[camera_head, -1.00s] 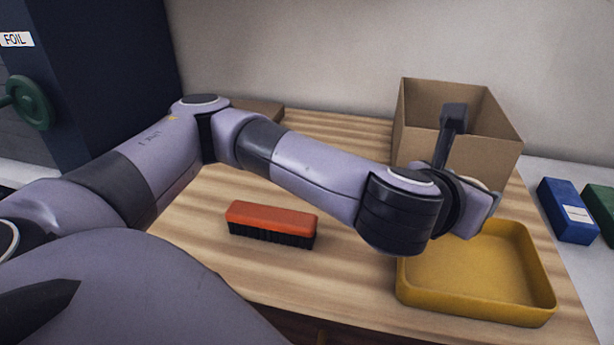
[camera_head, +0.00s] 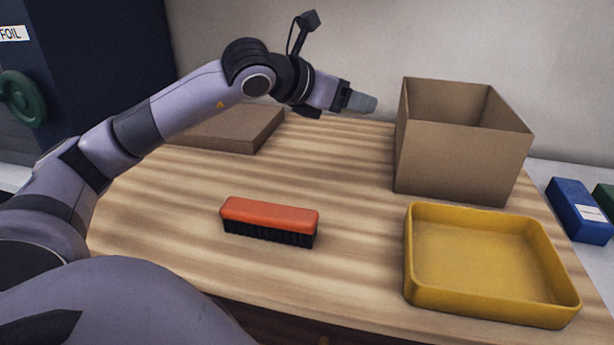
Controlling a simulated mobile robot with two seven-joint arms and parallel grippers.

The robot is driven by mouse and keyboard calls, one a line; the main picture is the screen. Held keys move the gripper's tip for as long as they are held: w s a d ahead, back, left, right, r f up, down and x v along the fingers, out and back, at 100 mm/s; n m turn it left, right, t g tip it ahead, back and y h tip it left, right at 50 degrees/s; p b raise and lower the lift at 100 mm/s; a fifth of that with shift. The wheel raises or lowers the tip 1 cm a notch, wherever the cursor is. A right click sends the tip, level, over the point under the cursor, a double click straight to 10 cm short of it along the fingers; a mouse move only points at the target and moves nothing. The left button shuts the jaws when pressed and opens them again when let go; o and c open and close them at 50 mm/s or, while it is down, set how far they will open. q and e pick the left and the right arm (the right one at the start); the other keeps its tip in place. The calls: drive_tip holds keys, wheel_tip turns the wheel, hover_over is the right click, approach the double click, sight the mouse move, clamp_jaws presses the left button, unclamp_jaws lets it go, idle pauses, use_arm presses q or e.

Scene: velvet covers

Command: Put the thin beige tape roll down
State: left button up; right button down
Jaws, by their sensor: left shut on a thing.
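My left gripper (camera_head: 366,103) is held in the air at the back of the table, left of the open cardboard box (camera_head: 455,155). Its grey fingers point right and look shut. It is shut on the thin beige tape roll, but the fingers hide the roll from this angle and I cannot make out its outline. A shallow yellow tray (camera_head: 418,299) stands empty at the front right of the wooden table (camera_head: 340,180). My right gripper is not in view.
A brush (camera_head: 270,216) with a red-orange back and black bristles lies mid-table. A flat brown box (camera_head: 235,130) lies at the back left, below my left arm. A blue box (camera_head: 578,209) lies beyond the table's right edge. The table's middle is mostly clear.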

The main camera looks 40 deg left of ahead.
use_arm(q)
drive_tip(key=s+a+r+b, duration=0.1)
drive_tip(key=a+r, duration=0.2)
drive_tip(key=a, duration=0.3)
drive_tip(key=b, duration=0.5)
hover_over(313, 181)
wheel_tip(313, 181, down, 15)
drive_tip(key=shift+s+f, duration=0.1)
wheel_tip(313, 181, down, 5)
drive_tip(key=shift+r+b, duration=0.2)
drive_tip(key=shift+b, duration=0.35)
drive_tip(key=shift+f, duration=0.1)
